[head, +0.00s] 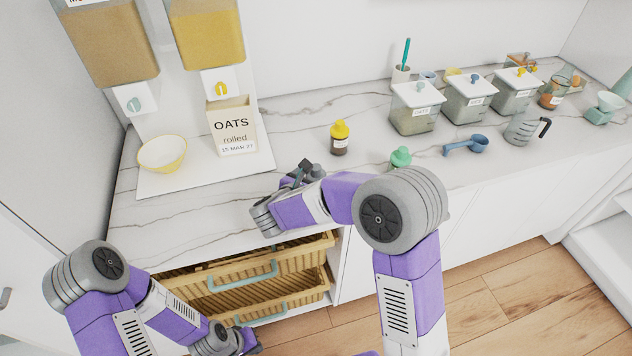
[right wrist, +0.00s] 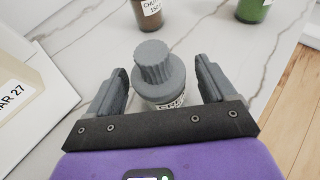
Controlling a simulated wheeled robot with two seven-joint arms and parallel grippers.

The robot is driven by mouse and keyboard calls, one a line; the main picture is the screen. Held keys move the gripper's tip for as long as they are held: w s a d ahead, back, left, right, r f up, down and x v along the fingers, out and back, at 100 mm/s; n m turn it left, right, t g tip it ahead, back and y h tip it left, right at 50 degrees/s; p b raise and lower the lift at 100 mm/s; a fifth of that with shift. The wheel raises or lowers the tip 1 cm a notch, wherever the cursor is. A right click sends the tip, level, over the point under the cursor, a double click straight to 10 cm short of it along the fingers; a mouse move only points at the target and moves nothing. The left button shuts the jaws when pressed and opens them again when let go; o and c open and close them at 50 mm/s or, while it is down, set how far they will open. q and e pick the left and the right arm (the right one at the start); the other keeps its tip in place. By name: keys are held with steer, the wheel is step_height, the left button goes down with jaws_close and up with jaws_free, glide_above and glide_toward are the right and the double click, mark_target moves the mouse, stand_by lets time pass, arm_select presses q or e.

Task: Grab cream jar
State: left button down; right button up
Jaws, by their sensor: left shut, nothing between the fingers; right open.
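A small jar with a ribbed grey lid (right wrist: 158,68) stands between the fingers of my right gripper (right wrist: 161,66). Its label is mostly hidden, so I cannot read whether it says cream. The right gripper is open, one finger on either side of the jar, with a gap showing at the lid. In the head view the dark lid (head: 306,165) shows just past my right gripper (head: 292,178), over the counter's front part. My left gripper (head: 246,343) is low at the bottom of the head view, in front of the baskets, shut and empty.
A yellow-lidded jar (head: 340,138) and a green-lidded jar (head: 400,158) stand nearby on the marble counter (head: 290,130). A white board (head: 190,180) holds a bowl (head: 162,153) and an oats box (head: 232,127). Canisters (head: 414,108) and a blue scoop (head: 467,145) are at right.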

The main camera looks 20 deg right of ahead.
steer(key=shift+w+d, duration=0.2)
steer(key=shift+w, duration=0.05)
steer(key=shift+c, duration=0.5)
steer(key=c, duration=1.1)
